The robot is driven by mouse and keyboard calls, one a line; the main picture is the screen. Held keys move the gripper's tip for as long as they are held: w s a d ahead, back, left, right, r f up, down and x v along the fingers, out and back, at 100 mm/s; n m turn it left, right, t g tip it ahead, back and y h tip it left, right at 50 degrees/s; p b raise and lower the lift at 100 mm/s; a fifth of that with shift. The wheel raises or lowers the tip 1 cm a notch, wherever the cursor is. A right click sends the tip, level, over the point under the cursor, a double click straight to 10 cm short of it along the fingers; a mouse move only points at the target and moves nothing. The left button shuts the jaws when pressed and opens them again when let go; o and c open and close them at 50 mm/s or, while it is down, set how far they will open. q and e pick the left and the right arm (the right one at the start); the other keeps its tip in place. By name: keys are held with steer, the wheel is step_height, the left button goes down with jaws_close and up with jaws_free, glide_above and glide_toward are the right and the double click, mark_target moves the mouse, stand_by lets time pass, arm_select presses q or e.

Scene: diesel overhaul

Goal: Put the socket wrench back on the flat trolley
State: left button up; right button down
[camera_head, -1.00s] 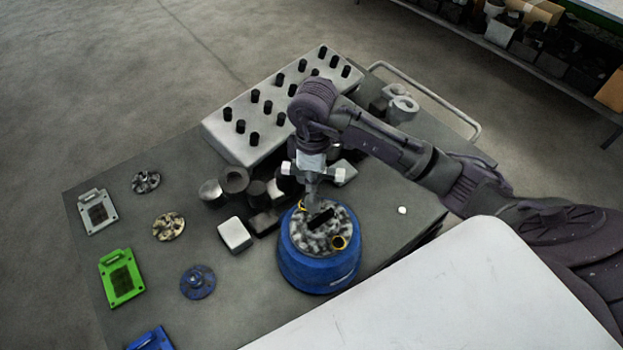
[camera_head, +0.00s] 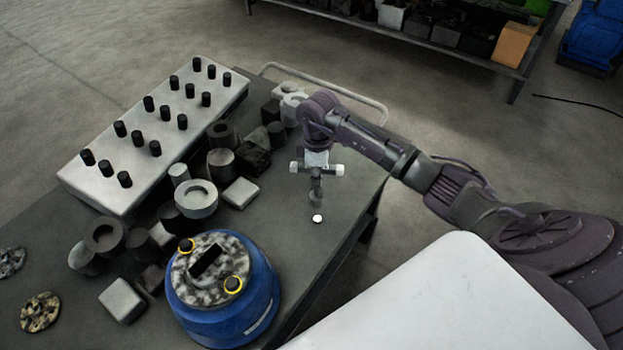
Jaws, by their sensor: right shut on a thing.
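My right gripper (camera_head: 316,186) points down over the right part of the flat trolley (camera_head: 345,205), near its right edge. It is shut on a small grey thing that I take to be the socket wrench. Its shape is mostly hidden by the fingers. A small white round thing (camera_head: 318,219) shows on the trolley top just below the fingertips. I cannot tell whether the held thing touches the trolley. My left gripper is not in view.
A blue drum (camera_head: 235,307) with a speckled top stands at the front. Grey cylinders (camera_head: 196,196) and blocks (camera_head: 122,299) crowd the middle. A pale board with black pegs (camera_head: 75,175) lies behind. Free trolley top surrounds my right gripper. A white surface (camera_head: 460,295) is at the lower right.

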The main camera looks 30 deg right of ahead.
mark_target(318, 195)
steer(key=shift+d+f, duration=0.2)
steer(key=shift+d, duration=0.05)
steer(key=shift+f, duration=0.1)
steer(key=shift+a+f+b, duration=0.1)
steer(key=shift+f+b, duration=0.55)
steer(key=shift+b, duration=0.15)
step_height(318, 195, down, 4)
steer(key=b, duration=0.4)
steer(key=shift+f, duration=0.25)
steer(key=shift+f+b, duration=0.45)
steer(key=shift+f, duration=0.25)
steer(key=shift+f, duration=0.1)
